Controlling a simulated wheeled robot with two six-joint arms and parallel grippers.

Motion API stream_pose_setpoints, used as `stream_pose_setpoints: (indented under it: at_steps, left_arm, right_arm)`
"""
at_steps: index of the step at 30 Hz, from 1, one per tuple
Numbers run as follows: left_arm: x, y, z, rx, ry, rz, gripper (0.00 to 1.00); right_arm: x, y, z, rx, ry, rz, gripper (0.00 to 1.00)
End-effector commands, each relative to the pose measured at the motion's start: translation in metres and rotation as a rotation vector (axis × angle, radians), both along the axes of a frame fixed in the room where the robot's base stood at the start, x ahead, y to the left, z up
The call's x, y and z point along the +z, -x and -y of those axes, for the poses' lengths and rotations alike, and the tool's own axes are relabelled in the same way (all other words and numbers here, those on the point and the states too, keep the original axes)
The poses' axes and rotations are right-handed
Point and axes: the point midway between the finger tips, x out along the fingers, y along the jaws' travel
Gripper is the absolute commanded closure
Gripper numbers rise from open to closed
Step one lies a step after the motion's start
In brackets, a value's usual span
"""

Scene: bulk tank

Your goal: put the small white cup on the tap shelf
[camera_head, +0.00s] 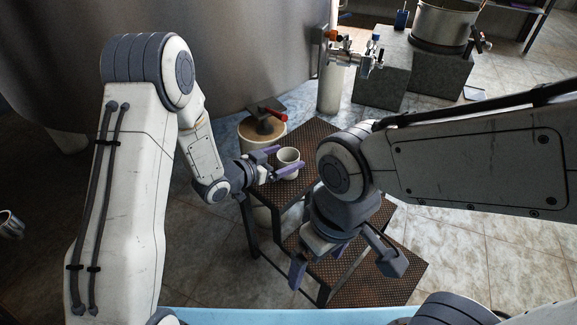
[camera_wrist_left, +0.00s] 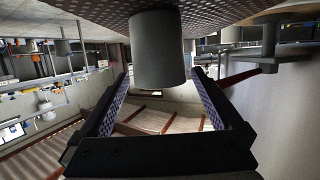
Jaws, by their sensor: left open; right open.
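The small white cup (camera_head: 288,158) stands upright on the upper brown perforated step (camera_head: 318,132) in the head view. My left gripper (camera_head: 284,161) is open, with its purple fingers on either side of the cup. In the left wrist view, which looks upside down, the cup (camera_wrist_left: 160,50) is between and beyond the open fingers (camera_wrist_left: 162,100), with a gap on each side. My right gripper (camera_head: 343,266) is open and empty over the lower step (camera_head: 385,275). I cannot tell which surface is the tap shelf; metal taps (camera_head: 350,55) with coloured handles show at the top.
A large steel tank (camera_head: 240,40) fills the back left. A tan-topped container (camera_head: 255,128) with a red-handled fitting (camera_head: 275,113) stands beside the upper step. A steel pot (camera_head: 445,22) sits on a grey block (camera_head: 410,65). Tiled floor (camera_head: 480,240) is clear at right.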

Motion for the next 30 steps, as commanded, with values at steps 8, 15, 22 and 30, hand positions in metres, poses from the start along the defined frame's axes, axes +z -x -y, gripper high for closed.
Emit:
stream_pose_setpoints:
  at_steps: [8,15,22,30]
  left_arm:
    - [-0.016,-0.025,0.024,0.001,0.0,0.002,0.0]
    - [-0.018,-0.034,0.03,0.005,-0.001,-0.002,0.0]
    - [-0.018,-0.034,0.03,0.005,0.0,-0.001,0.38]
    - [-0.018,-0.034,0.03,0.005,-0.001,0.0,0.85]
  right_arm:
    - [-0.013,0.0,0.0,0.0,0.0,0.0,0.0]
    - [-0.015,0.0,0.0,0.0,0.0,0.0,0.0]
    - [-0.014,0.0,0.0,0.0,0.0,0.0,0.0]
    - [-0.014,0.0,0.0,0.0,0.0,0.0,0.0]
